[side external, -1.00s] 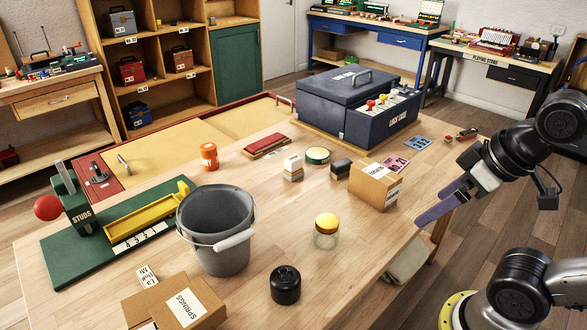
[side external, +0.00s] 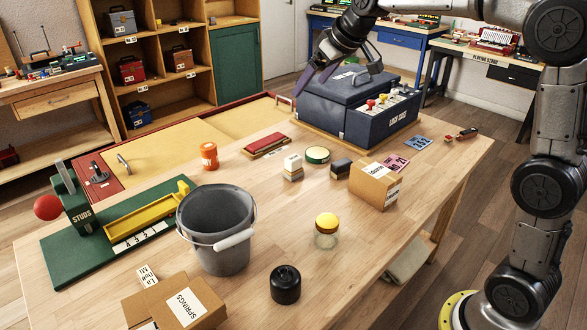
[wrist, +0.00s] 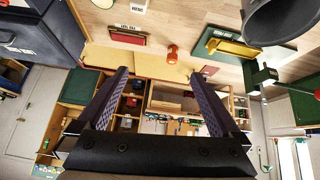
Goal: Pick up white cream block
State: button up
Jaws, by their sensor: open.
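The white cream block (side external: 292,167) stands on the wooden table in the side view, a small block with a white top and cream and darker bands. In the wrist view, a small white lettered piece at the top edge (wrist: 139,5) may be it, but it is cut off.
A green round tin (side external: 318,155), a dark block (side external: 340,168) and a cardboard box (side external: 374,186) stand right of the block. The dark blue box (side external: 340,100) is behind.

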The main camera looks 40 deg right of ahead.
jog(key=w+d+f, duration=0.3)
jog(key=w+f, duration=0.3)
jog(key=m+g, duration=0.1)
jog(key=g, duration=0.2)
send_over(295, 158)
jog(key=s, duration=0.5)
notch_tip(295, 158, down, 15)
jog(key=x, duration=0.8)
jog(key=shift+w, duration=0.2)
jog(key=shift+x, duration=2.85)
jog(key=shift+w+a, duration=0.1)
jog(key=shift+a, duration=0.05)
jog(key=c, duration=1.5)
jog(key=shift+o, duration=0.2)
jog(key=shift+r, duration=0.15)
